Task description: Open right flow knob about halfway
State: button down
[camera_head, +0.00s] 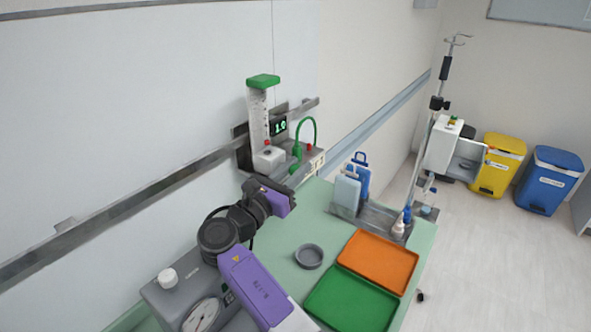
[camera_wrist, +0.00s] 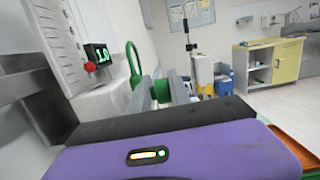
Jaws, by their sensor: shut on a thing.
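The flowmeter unit (camera_head: 258,118) is on the wall rail, with a clear scaled tube, a green cap and a small dark display with green digits that look like 1.0. The display (camera_wrist: 98,54) also shows in the wrist view. A green knob (camera_wrist: 160,91) sits at the unit's right side, below a green looped tube (camera_wrist: 133,62). My gripper (camera_wrist: 162,90) is shut on this green knob, one grey finger on each side. In the head view my gripper (camera_head: 297,176) is at the unit's lower right. The knob's turn angle cannot be read.
Below are a grey round dish (camera_head: 309,256), an orange tray (camera_head: 378,261) and a green tray (camera_head: 350,300) on the table. Blue and pale holders (camera_head: 348,192) stand further back.

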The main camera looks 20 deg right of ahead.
jog(key=c, duration=1.3)
grip_release()
jog(key=shift+s+d, duration=0.2)
jog(key=shift+d, duration=0.05)
jog(key=shift+a, duration=0.1)
jog(key=shift+s+a+f, duration=0.15)
jog(key=shift+s+a, duration=0.05)
jog(key=shift+a, duration=0.2)
jog(key=b+v, duration=0.1)
jog(key=v, duration=0.5)
jog(key=shift+s+a, duration=0.2)
